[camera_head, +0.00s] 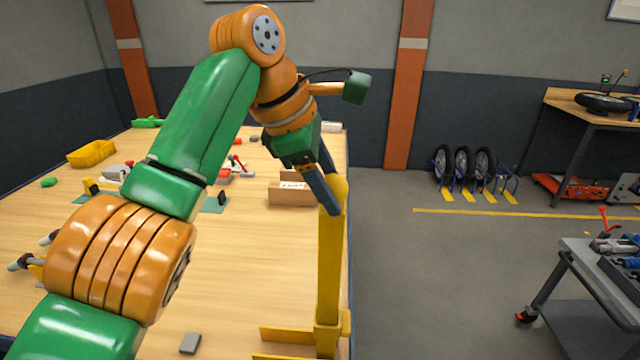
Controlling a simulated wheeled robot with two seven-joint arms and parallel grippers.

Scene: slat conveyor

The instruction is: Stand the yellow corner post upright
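The yellow corner post (328,265) runs nearly vertical in the picture along the table's right edge and looks upright. Its rounded end is at the top, and yellow foot bars (285,335) reach left from its lower end, partly cut off by the bottom of the picture. My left gripper (330,187) is at the post's upper end. One grey-blue finger is in front of the left side of the post, and the other is behind the first. Whether they press on the post cannot be told. My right gripper is not in view.
The wooden table (250,270) holds a yellow bin (91,153), a cardboard box (289,193) and a small grey block (190,343). Its front middle is mostly clear. Open floor lies right of the table, with a grey cart (590,262) at the lower right.

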